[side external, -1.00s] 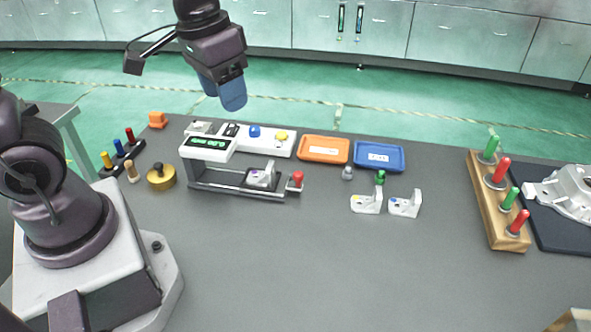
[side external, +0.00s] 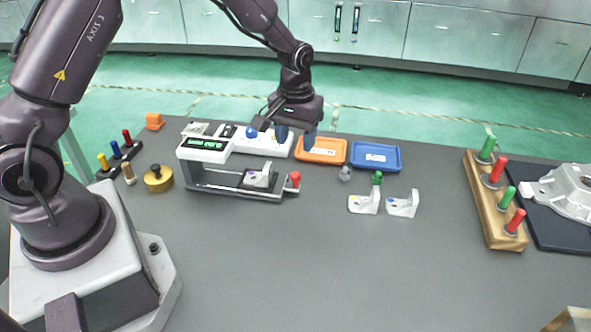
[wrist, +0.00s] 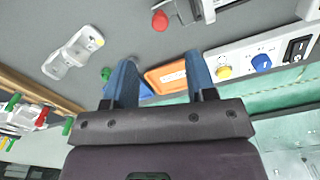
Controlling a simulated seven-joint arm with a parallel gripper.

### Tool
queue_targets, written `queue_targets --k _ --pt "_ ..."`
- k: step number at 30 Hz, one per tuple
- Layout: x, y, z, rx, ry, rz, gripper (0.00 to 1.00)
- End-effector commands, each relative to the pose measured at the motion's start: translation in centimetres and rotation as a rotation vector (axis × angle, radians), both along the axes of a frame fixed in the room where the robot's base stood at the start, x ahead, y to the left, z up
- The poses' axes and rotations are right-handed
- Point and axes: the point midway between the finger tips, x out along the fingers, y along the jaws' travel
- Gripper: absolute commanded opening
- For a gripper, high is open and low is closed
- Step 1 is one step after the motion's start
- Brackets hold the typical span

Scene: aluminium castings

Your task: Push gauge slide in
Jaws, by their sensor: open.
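The gauge (side external: 204,150) is a white box with a green display, standing at the back left of the table. Its dark slide rail (side external: 225,188) runs to the right and ends in a red knob (side external: 294,178). A white bracket (side external: 258,178) sits on the slide, to the right of the box. My gripper (side external: 296,142) has blue fingers and is open and empty, above and behind the red knob, over the orange tray's left side. In the wrist view the two fingers (wrist: 160,72) stand apart with nothing between them, and the red knob (wrist: 160,20) shows beyond them.
The orange tray (side external: 338,160) and blue tray (side external: 398,167) lie behind. Two loose white brackets (side external: 362,204) stand right of the gauge, by a green-topped pin (side external: 377,178). A white control panel (side external: 270,148) is behind the gauge. A brass weight (side external: 158,186) is at left. The front table is clear.

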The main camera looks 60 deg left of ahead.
Motion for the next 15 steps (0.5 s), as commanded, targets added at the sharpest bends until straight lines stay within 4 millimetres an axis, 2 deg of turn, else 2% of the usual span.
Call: queue_targets --k 1,6,10,15 --pt "-0.1 0.0 -1.3 0.0 0.007 0.0 0.51" --pt "-0.1 0.0 -4.9 -0.001 0.005 0.0 0.51" --pt "-0.1 0.0 -7.0 0.0 0.004 0.0 0.51" --pt "-0.1 0.0 -8.5 -0.001 0.001 -0.001 0.51"
